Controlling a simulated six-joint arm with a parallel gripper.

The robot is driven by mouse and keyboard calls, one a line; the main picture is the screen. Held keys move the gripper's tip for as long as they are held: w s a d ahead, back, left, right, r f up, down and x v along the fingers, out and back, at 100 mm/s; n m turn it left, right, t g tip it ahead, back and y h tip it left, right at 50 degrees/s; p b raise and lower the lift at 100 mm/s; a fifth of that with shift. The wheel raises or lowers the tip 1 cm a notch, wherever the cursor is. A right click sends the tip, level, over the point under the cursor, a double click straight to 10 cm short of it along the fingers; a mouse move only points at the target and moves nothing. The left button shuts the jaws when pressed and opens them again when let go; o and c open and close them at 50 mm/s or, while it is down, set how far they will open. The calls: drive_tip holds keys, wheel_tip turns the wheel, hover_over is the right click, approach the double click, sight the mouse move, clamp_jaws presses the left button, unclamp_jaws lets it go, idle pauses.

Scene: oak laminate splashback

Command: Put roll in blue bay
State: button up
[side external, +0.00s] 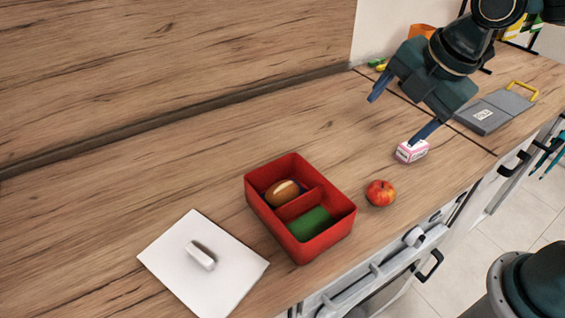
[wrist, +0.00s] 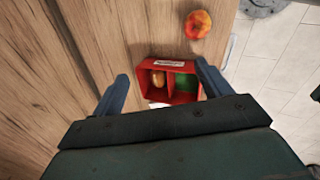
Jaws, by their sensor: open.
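A red two-part box (side external: 329,237) stands on the counter. The brown roll (side external: 283,193) lies in its far-left compartment, and it also shows in the wrist view (wrist: 157,77). The floor under the roll is mostly hidden, so I cannot be sure of its colour. The other compartment has a green floor (side external: 311,223) and looks empty. My gripper (side external: 398,118) is open and empty, up and to the right of the red box in the side view. In the wrist view the red box shows between and beyond its open fingers (wrist: 162,74).
A red apple (side external: 380,192) sits right of the box. A small pink and white carton (side external: 412,151) is close to one finger in the picture. A white lid (side external: 178,257) with a handle lies to the left. A grey case (side external: 496,110) is at the right. The counter behind the box is clear.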

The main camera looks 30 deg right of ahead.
drive_tip(key=s+d+m, duration=0.5)
drive_tip(key=s+m, duration=0.2)
drive_tip(key=m, duration=0.3)
drive_tip(key=s+d+r+m+t, duration=0.1)
drive_tip(key=s+d+m, duration=0.4)
drive_tip(key=m, duration=0.5)
drive_tip(key=shift+s+d, duration=0.15)
drive_tip(key=shift+s, duration=0.85)
